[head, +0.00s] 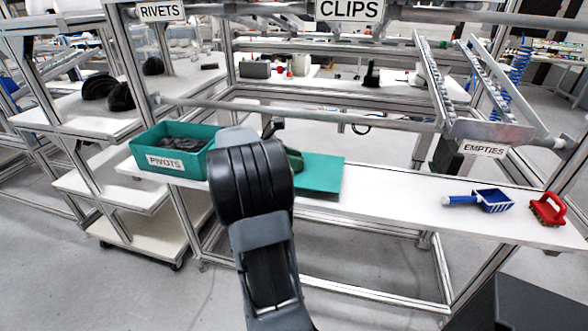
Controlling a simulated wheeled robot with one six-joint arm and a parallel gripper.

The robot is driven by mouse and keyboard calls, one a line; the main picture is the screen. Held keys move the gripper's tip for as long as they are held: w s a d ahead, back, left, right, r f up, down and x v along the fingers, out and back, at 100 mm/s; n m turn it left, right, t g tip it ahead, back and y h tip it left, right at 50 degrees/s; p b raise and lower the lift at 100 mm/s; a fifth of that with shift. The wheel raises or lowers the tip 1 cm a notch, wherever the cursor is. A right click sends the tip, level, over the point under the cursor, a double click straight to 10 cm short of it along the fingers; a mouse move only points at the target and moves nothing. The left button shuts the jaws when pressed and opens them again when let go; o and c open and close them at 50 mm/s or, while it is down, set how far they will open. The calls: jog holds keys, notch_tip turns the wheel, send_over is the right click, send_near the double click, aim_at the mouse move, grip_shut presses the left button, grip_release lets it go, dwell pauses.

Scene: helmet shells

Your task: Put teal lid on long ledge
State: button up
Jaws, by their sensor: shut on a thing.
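The teal lid (320,174) is a flat teal sheet just right of my arm, level with the long white ledge (395,195). Its near edge comes out to the ledge's front edge. I cannot tell whether it rests on the ledge or hangs just above it. My gripper (280,148) is at the lid's left part, mostly hidden behind my black and grey wrist, and is shut on the lid. The fingertips and the lid's left end are hidden. A darker green piece (295,159) shows beside the wrist; I cannot tell what it is.
A teal bin (205,133) labelled PIVOTS, holding dark parts, stands on the ledge at left. A blue scoop (490,200) and a red-handled brush (547,209) lie at the right end. The ledge between lid and scoop is clear. A metal rail (300,113) runs above and behind.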

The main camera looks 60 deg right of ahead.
jog(key=shift+f, duration=1.4)
jog(key=shift+f, duration=0.2)
jog(key=o, duration=0.9)
jog(key=shift+o, duration=0.2)
